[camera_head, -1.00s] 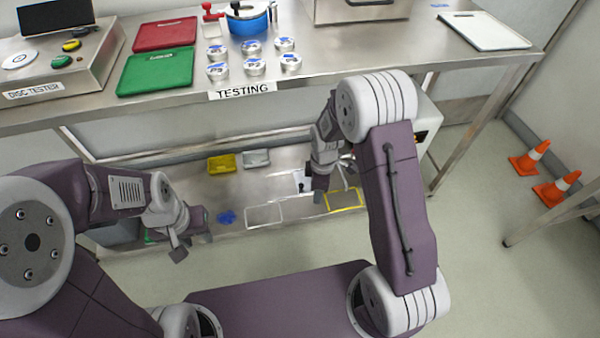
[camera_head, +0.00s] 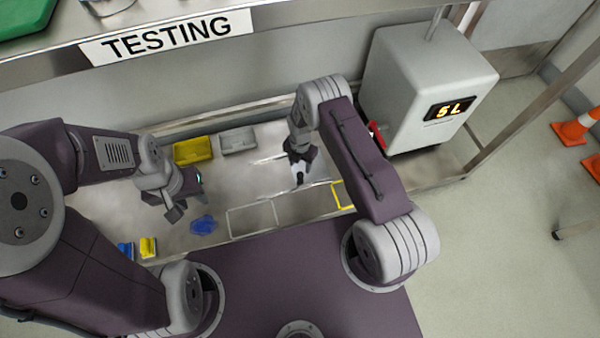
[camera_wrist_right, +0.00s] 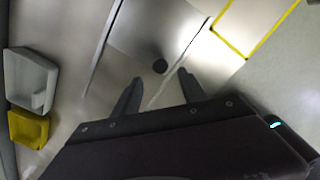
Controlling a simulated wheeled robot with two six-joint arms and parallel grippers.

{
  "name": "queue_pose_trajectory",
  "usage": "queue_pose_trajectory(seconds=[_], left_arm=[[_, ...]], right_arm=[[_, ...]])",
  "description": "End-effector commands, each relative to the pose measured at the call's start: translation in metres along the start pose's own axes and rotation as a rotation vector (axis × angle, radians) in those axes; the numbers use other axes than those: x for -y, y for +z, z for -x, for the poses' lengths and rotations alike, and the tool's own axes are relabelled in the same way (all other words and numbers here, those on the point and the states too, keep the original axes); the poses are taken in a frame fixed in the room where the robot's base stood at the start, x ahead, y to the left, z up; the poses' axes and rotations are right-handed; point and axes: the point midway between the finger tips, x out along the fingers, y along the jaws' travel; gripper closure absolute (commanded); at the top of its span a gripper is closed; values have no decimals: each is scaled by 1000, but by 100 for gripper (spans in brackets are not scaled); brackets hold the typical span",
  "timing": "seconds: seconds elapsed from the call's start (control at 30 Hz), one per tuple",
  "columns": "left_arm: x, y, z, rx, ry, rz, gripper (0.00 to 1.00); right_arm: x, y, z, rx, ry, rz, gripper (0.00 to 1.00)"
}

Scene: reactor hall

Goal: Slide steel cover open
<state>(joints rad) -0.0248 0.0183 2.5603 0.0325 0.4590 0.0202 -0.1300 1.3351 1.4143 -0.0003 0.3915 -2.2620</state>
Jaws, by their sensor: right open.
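The steel cover (camera_wrist_right: 150,32) is a flat, shiny plate between two thin rails on the lower shelf, in the right wrist view. A round black knob (camera_wrist_right: 160,66) stands on it. My right gripper (camera_wrist_right: 160,77) is open, with its two fingertips apart on either side, just short of the knob in the picture; contact cannot be told. In the head view my right gripper (camera_head: 299,168) points down over the cover and hides part of it. My left gripper (camera_head: 184,204) hangs over the shelf left of it, away from the cover; its jaw opening is unclear.
A yellow bin (camera_head: 194,150) and a grey bin (camera_head: 238,140) sit behind the grippers. A blue object (camera_head: 203,225) lies near my left gripper. White (camera_head: 252,221) and yellow (camera_head: 343,195) outlines mark the shelf's front. A grey box (camera_head: 420,85) reading "5L" stands right.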

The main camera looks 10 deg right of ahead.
Motion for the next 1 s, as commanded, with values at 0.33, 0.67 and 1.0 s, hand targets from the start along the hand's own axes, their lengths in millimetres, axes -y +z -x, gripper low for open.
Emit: queue_pose_trajectory(seconds=[0.33, 0.67, 1.0], left_arm=[[1, 6, -54, 1, 0, 0, 64], [1, 5, -51, 0, 0, 0, 64], [1, 5, -51, 0, 0, 0, 64]], right_arm=[[0, 0, -72, 0, 0, -2, 50], [0, 0, -70, 0, 0, -2, 72], [0, 0, -70, 0, 0, -2, 100]])
